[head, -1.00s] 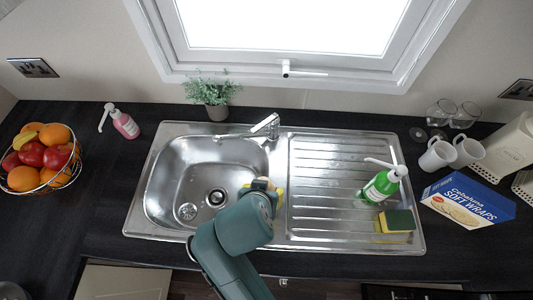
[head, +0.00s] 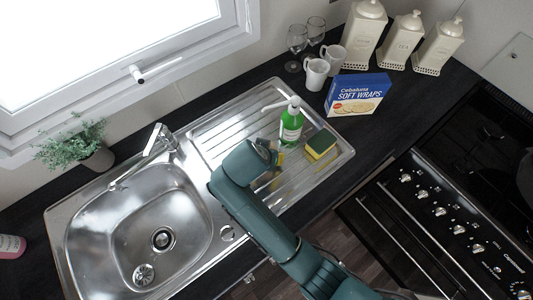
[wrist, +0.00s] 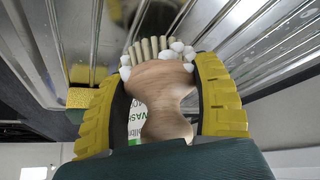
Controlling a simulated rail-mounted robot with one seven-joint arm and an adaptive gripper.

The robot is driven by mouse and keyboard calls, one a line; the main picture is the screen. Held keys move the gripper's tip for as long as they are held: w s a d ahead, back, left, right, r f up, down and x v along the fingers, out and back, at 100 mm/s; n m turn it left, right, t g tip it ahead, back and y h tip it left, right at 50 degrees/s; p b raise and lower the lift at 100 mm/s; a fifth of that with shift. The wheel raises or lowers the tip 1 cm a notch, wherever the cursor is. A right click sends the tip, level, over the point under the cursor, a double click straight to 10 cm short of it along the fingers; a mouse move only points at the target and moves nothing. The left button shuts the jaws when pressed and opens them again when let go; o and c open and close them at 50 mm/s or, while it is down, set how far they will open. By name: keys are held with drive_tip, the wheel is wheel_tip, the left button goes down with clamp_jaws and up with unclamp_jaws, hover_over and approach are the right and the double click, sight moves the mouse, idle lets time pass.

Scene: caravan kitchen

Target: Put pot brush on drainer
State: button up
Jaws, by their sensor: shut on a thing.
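The pot brush (wrist: 160,90) has a wooden body with pale bristle tufts and shows in the wrist view between my yellow-padded fingers. My gripper (wrist: 162,85) is shut on it. In the head view my gripper (head: 277,158) is over the ribbed steel drainer (head: 225,134), left of the sponge, and my arm hides the brush. The drainer's ribs also show close to the bristles in the wrist view (wrist: 120,25). I cannot tell whether the brush touches the drainer.
A green soap bottle (head: 291,126) stands on the drainer behind my gripper, and a yellow-green sponge (head: 321,145) lies to its right. The sink bowl (head: 125,230) is at left, with a tap (head: 150,150) behind. A soft wraps box (head: 357,94) stands beyond the drainer.

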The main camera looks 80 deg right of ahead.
drive_tip(key=shift+f, duration=0.95)
drive_tip(key=o, duration=1.2)
drive_tip(key=shift+r, duration=0.1)
drive_tip(key=v, duration=1.2)
